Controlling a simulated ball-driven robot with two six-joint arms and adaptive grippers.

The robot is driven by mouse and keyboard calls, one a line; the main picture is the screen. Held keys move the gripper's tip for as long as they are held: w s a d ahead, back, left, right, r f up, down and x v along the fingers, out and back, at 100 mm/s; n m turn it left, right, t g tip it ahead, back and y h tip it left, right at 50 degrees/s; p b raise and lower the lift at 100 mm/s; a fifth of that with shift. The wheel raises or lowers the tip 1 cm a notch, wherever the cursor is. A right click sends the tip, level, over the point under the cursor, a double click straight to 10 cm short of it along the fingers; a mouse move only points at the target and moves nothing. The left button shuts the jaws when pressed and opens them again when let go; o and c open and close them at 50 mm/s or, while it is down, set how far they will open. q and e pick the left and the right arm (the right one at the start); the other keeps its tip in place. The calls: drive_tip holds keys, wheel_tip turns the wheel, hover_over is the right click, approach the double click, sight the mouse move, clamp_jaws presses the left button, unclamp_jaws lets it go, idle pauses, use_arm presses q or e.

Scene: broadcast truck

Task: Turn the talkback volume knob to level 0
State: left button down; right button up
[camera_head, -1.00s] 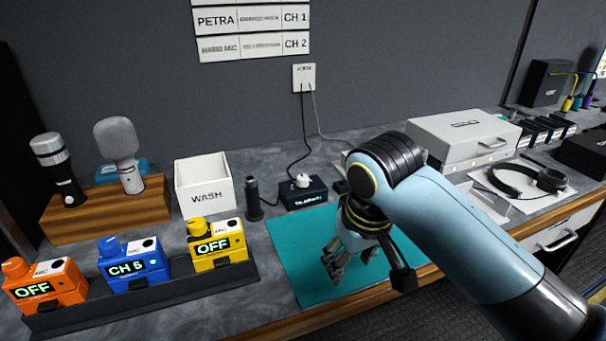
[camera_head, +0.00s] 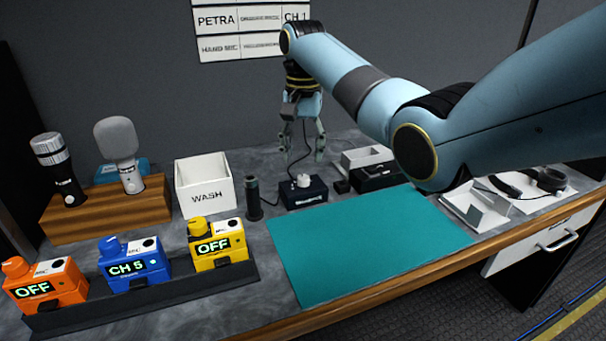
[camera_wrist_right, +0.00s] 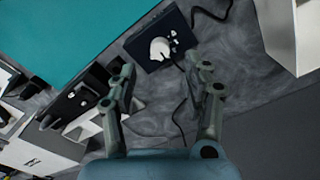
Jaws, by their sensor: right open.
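The talkback box (camera_head: 312,198) is a small dark box with a white knob (camera_head: 303,181) on top, standing on the grey counter behind the teal mat. In the right wrist view the box (camera_wrist_right: 149,62) and its white knob (camera_wrist_right: 160,48) show just beyond the fingertips. The level the knob points to is too small to read. My right gripper (camera_head: 303,153) hangs fingers-down above and behind the box, open and empty, apart from the knob. It also shows open in the right wrist view (camera_wrist_right: 163,75). My left gripper is not in view.
A white WASH bin (camera_head: 205,197) and a dark upright cylinder (camera_head: 254,199) stand left of the box. Orange, blue and yellow packs (camera_head: 218,262) sit in a front rack. A grey tray and dark box (camera_head: 376,178) stand to the right. The teal mat (camera_head: 365,245) is clear.

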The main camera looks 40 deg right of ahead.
sight(303, 177)
wheel_tip(303, 177, down, 6)
drive_tip(key=shift+f, duration=0.2)
clamp_jaws()
idle(0.4)
